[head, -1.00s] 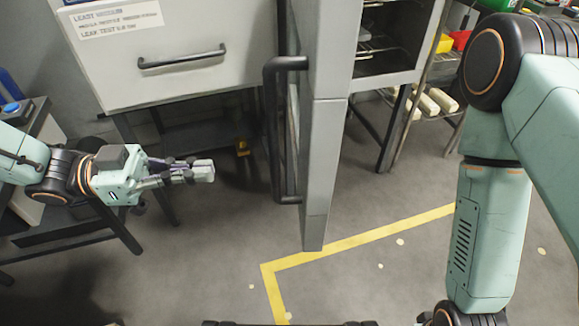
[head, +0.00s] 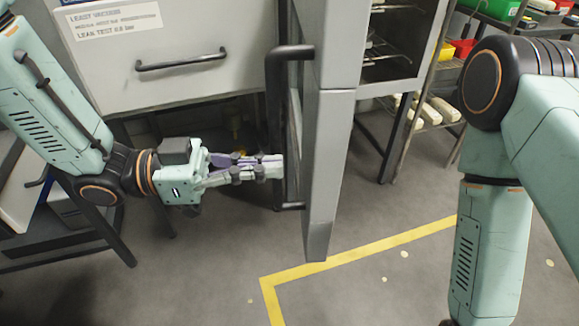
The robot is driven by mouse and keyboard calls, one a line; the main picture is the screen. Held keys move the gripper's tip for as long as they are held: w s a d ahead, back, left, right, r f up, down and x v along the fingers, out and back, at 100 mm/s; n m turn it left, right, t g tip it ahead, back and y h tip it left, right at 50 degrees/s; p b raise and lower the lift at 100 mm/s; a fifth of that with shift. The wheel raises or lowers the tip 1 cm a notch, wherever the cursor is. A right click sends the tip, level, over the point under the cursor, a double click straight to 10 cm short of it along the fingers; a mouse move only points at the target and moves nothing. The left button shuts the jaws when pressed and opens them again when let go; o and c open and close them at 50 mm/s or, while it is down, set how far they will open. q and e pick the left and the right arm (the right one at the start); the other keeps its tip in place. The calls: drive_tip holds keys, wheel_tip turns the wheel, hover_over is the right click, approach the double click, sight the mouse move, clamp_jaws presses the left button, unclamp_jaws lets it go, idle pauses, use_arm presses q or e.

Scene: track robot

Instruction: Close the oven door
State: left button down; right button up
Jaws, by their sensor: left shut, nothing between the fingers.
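The grey oven door (head: 328,165) stands wide open in the middle of the head view, seen nearly edge-on. Its long dark handle (head: 275,110) is on the door's left side. The oven's open chamber (head: 390,45) with wire racks shows to the right of the door. My left gripper (head: 272,167) is shut and empty. Its fingertips are at the left side of the door, by the lower part of the handle; whether they touch it I cannot tell. My right arm (head: 490,240) hangs at the right, and its gripper is out of view.
A grey cabinet with a drawer handle (head: 180,62) and a paper label stands at the left. A shelf rack with a green bin (head: 490,8) and a red bin (head: 462,47) is at the back right. Yellow tape (head: 350,252) marks the open floor in front.

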sight(312, 164)
use_arm(q)
drive_tip(key=shift+d+f, duration=0.15)
drive_tip(key=shift+d, duration=0.6)
drive_tip(key=shift+w+d+b, duration=0.1)
drive_tip(key=shift+d+b, duration=0.35)
drive_tip(key=shift+d, duration=0.55)
